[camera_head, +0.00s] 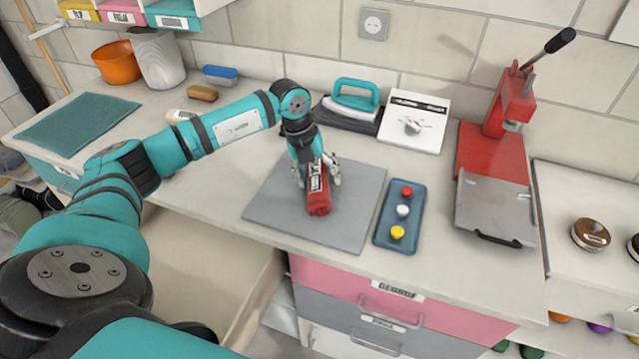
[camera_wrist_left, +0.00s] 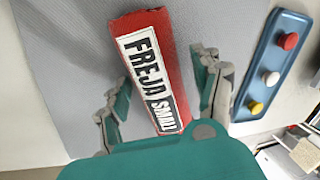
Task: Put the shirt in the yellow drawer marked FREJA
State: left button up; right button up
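The shirt (camera_head: 318,196) is a tight red roll with a white and black label. It lies on the grey mat (camera_head: 362,200) on the counter. In the left wrist view the label on the shirt (camera_wrist_left: 150,60) reads FREJA SMALL. My left gripper (camera_head: 317,177) is down over the shirt, its open fingers on either side of the roll. In the left wrist view a gap shows between the roll and each finger. A small yellow drawer (camera_head: 79,5) shows at the top left edge, cut off; its label is too small to read. My right gripper is not in view.
A blue tray (camera_head: 388,240) with three coloured knobs lies right of the mat. Behind stand a teal iron (camera_head: 352,96) and a white device (camera_head: 415,121). A red press (camera_head: 490,150) stands at the right. A pink drawer (camera_head: 347,287) is below the counter.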

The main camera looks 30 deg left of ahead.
pick_arm(q)
jog(key=c, duration=1.1)
jog(key=shift+r, duration=0.15)
